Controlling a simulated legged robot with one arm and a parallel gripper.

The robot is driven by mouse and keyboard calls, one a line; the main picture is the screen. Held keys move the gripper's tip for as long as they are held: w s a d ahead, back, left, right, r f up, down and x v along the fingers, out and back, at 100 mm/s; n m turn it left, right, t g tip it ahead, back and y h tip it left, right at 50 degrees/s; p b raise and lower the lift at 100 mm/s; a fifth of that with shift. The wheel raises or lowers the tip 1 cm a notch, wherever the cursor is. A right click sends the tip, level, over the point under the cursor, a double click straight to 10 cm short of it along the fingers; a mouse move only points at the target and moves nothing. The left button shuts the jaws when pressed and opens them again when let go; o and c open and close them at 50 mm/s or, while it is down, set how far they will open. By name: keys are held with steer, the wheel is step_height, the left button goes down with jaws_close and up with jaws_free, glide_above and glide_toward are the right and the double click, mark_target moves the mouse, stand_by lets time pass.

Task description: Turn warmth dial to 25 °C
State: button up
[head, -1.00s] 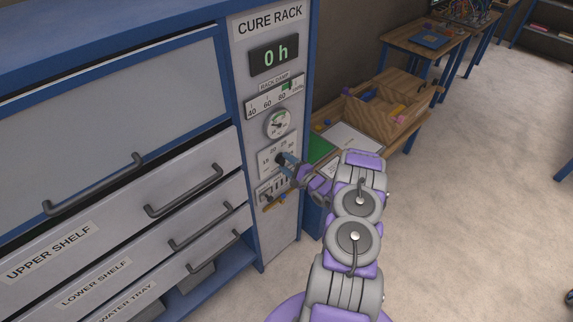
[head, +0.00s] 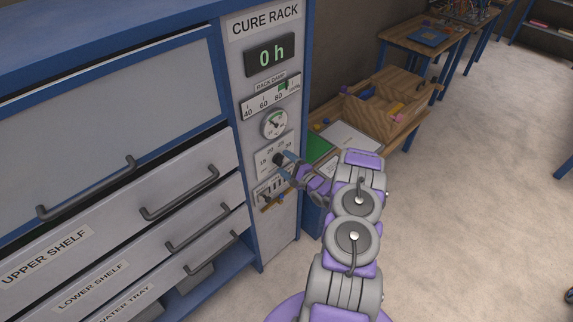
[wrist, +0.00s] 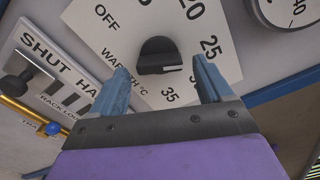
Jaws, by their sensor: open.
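The warmth dial is a black round knob (wrist: 158,55) on a white plate marked OFF, 20, 25, 30 and 35 in the wrist view. A white line on the knob points right, toward the gap between 25 and 30; the right finger covers part of the scale there. My gripper (wrist: 161,67) is open, with one blue finger on each side of the knob and visible gaps to it. In the head view, the gripper (head: 287,165) is at the dial plate (head: 263,166), its fingers spread beside the dark knob (head: 278,159).
The CURE RACK panel also has a 0 h display (head: 270,56), a slider scale (head: 270,97) and a round gauge (head: 275,124). A shutter lever plate (wrist: 45,75) is left of the dial. Drawers with handles are left; a wooden bench (head: 408,135) is right.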

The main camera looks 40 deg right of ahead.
steer(key=shift+a, duration=0.1)
steer(key=shift+s+a+r, duration=0.1)
steer(key=shift+s+a, duration=0.05)
steer(key=shift+s, duration=0.35)
steer(key=s+d, duration=0.2)
steer(key=s, duration=1.4)
steer(key=shift+s, duration=0.15)
steer(key=shift+c, duration=0.4)
